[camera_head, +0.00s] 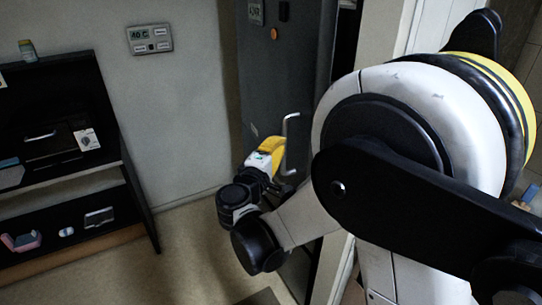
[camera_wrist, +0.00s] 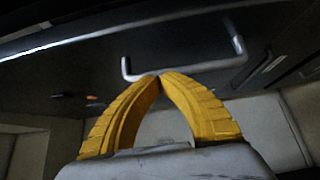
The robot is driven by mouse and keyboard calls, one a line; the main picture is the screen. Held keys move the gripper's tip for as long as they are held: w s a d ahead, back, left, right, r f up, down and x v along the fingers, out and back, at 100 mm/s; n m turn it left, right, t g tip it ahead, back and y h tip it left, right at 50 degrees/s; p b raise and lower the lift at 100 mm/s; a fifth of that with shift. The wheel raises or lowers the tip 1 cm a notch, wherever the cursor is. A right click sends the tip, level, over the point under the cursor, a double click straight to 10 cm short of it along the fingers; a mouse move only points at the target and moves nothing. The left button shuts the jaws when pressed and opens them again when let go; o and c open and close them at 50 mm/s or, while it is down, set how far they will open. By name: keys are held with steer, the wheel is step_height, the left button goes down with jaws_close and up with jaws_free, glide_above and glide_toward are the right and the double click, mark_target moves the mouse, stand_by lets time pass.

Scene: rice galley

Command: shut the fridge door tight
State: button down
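The fridge door (camera_head: 285,80) is a tall dark grey panel in the middle of the head view. A dark strip shows along its right edge; how far it stands open I cannot tell. Its pale bar handle (camera_head: 287,145) is on the right side of the door, and the handle (camera_wrist: 205,69) crosses the upper wrist view. My gripper (camera_head: 279,146) is low beside the handle. In the wrist view its yellow fingers (camera_wrist: 159,75) meet at the tips, overlapping the bar's near side. I see nothing held between them; contact with the handle is unclear.
A dark shelf unit (camera_head: 100,95) with small items stands at the left. A wall panel (camera_head: 150,39) reading 40 C hangs beside it. The floor (camera_head: 190,260) between shelf and door is mostly clear. A pale door frame (camera_head: 378,35) stands right of the fridge door.

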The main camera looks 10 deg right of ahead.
steer(key=shift+w+d+b, duration=0.2)
steer(key=shift+w+d, duration=0.15)
steer(key=shift+d, duration=0.45)
steer(key=shift+w+d+b, duration=0.2)
steer(key=shift+w+d, duration=0.2)
steer(key=shift+d, duration=0.45)
steer(key=shift+w+d+b, duration=0.2)
steer(key=shift+w+d, duration=0.15)
steer(key=shift+d, duration=0.45)
steer(key=w+d, duration=0.1)
steer(key=d, duration=0.6)
steer(key=shift+w, duration=0.2)
